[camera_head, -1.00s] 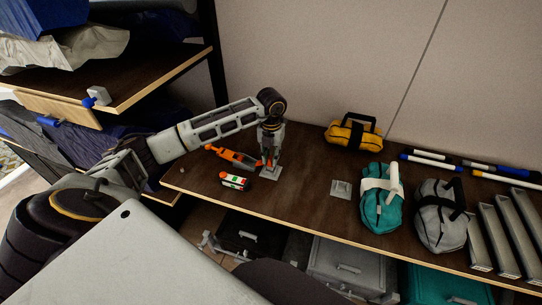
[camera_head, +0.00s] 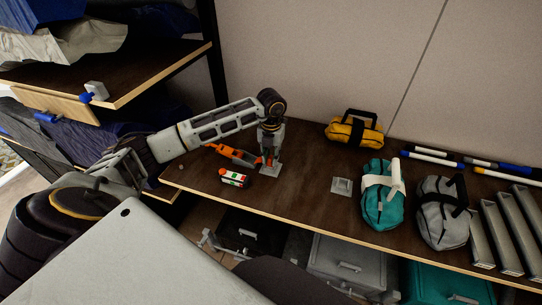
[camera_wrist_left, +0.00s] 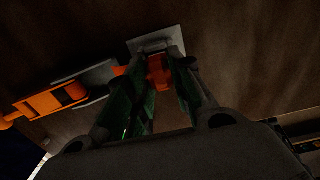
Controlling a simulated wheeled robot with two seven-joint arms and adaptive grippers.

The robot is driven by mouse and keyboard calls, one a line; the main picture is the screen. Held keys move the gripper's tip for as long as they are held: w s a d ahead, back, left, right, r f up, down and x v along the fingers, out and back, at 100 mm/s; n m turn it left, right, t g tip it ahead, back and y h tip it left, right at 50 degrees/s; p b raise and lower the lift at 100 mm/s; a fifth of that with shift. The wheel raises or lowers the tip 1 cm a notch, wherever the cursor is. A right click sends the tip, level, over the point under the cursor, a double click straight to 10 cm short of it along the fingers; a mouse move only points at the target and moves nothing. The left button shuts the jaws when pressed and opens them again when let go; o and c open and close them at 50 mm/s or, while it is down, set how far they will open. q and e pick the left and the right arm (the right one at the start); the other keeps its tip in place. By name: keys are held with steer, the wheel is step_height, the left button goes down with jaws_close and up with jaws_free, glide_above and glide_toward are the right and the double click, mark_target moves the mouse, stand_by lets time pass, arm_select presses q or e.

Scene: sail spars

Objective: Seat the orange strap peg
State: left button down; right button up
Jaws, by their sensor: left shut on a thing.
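My left gripper (camera_head: 268,162) points down at the table, just over a small grey plate (camera_head: 271,172). It is shut on the orange strap peg, which shows between the fingers in the left wrist view (camera_wrist_left: 158,72). The peg's lower end is at the grey plate, which also shows there (camera_wrist_left: 155,39); I cannot tell how deep the peg sits. The fingers hide part of the peg. My right gripper is not in view.
An orange and grey tool (camera_head: 232,153) lies close left of my gripper, with a white, red and green item (camera_head: 233,179) in front. A second grey plate (camera_head: 342,186), teal bag (camera_head: 378,212), yellow bag (camera_head: 354,132) and grey bag (camera_head: 440,225) stand to the right.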

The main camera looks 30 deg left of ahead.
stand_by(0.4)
arm_select(q)
steer(key=c, duration=1.2)
jaws_free()
steer(key=shift+o, duration=0.2)
steer(key=shift+f, duration=0.1)
step_height(320, 180, up, 12)
stand_by(0.4)
